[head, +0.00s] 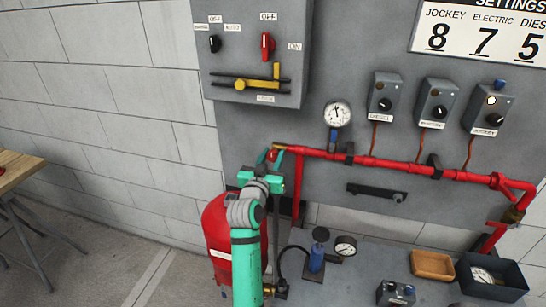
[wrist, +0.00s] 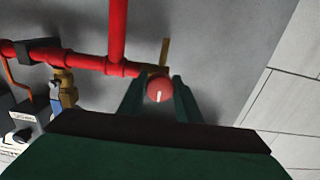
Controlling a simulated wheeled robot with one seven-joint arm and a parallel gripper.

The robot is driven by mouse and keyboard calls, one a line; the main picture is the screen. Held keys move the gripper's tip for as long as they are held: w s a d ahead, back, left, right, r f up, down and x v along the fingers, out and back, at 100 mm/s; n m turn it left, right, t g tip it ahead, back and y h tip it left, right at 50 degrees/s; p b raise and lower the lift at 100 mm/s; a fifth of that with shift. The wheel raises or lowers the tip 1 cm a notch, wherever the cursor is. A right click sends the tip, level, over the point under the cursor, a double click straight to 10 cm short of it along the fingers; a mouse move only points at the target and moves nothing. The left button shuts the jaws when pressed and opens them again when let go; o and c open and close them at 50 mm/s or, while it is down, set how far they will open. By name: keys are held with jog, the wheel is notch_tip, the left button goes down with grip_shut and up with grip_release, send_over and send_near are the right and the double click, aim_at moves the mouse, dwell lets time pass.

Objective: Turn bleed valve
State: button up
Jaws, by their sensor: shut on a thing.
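The bleed valve appears as a round red knob (wrist: 158,86) with a white mark, at the end of the red pipe, beside a thin brass piece (wrist: 165,52). The white mark points toward the bottom of the wrist view. In the head view the knob (head: 272,155) is small and partly hidden by my gripper. My gripper (wrist: 159,92) is shut on the knob, with one green finger on each side. In the head view my gripper (head: 271,158) reaches up to the pipe's left end. No label on the knob is readable.
The red pipe (head: 390,164) runs right along the grey panel. A pressure gauge (head: 338,113) with a blue-handled valve stands above it. A red tank (head: 221,235) is below, behind my arm. A control box (head: 256,50) hangs above. A bench holds trays (head: 432,264) at lower right.

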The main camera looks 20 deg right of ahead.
jog(key=n, duration=0.4)
jog(key=shift+d, duration=0.1)
jog(key=n, duration=0.7)
jog(key=shift+n, duration=0.3)
jog(key=n, duration=0.3)
jog(key=shift+n, duration=0.4)
jog(key=n, duration=0.4)
jog(key=shift+f, duration=0.1)
jog(key=n, duration=0.8)
jog(key=shift+f+n, duration=0.1)
jog(key=shift+n, duration=1.6)
